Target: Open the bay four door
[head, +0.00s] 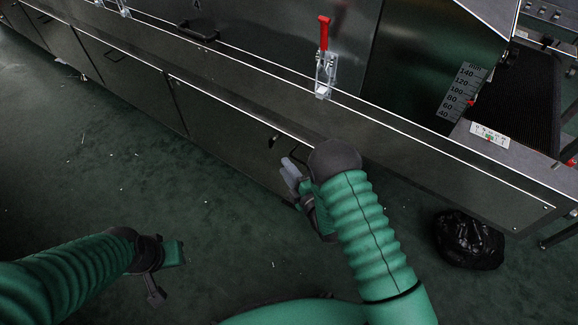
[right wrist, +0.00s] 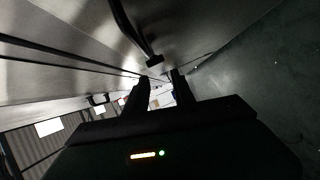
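A long dark metal dryer housing has a row of low doors along its base. The door nearest my right gripper (head: 232,132) is closed and carries a small black handle (head: 273,141) near its right end. No bay number is readable on it. My right gripper (head: 288,172) is just in front of this panel, below the handle. In the right wrist view its two dark fingers (right wrist: 160,80) are apart with nothing between them. A dark bar handle (right wrist: 128,36) shows just beyond the fingertips, apart from them. My left gripper (head: 164,270) hangs over the floor, away from the doors.
A red-handled toggle clamp (head: 324,58) stands on the ledge above the doors. A black handle (head: 198,30) is on the upper panel. A black bag (head: 468,240) lies on the floor at right. A conveyor belt (head: 522,100) is far right.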

